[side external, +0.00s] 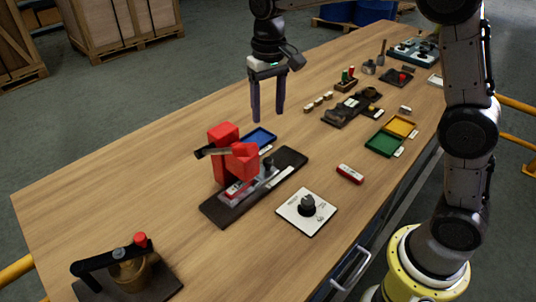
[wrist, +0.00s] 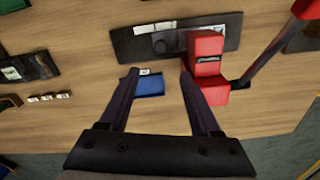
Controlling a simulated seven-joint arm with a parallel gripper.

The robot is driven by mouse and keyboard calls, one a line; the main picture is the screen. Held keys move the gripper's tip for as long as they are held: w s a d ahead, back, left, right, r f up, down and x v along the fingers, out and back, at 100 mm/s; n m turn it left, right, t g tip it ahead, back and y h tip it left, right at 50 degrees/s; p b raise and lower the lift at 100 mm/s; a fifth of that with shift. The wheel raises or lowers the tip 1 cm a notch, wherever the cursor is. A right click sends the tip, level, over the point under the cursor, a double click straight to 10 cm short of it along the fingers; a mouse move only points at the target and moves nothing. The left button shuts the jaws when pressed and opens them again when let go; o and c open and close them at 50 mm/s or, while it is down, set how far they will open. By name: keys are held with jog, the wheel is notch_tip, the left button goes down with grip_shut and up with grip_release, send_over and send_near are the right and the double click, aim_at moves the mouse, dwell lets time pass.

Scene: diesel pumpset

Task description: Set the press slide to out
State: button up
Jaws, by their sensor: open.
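A red press (side external: 226,157) stands on a long dark base plate (side external: 216,209). A light metal slide strip (side external: 262,186) runs along the plate, with a dark knob (side external: 268,163) standing near the red body. In the wrist view the red press (wrist: 206,62) is just right of my fingers, and the dark base plate (wrist: 130,44) lies beyond them. My gripper (side external: 267,119) is open and empty, pointing down above the table behind the press, apart from it. In the wrist view its fingers (wrist: 158,73) spread on both sides of a blue tray. The slide's exact position is partly hidden by the red body.
The blue tray (side external: 262,138) lies behind the press. A white dial plate (side external: 290,211) and red block (side external: 350,174) lie in front. A black-handled device (side external: 110,258) stands at the near left. Green (side external: 382,145) and yellow trays lie right. The left table area is clear.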

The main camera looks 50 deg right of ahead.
aim_at(268, 159)
notch_tip(268, 159, down, 14)
jog(key=shift+f, duration=0.1)
dwell(0.5)
grip_shut()
jog(key=shift+a, duration=0.1)
dwell(1.2)
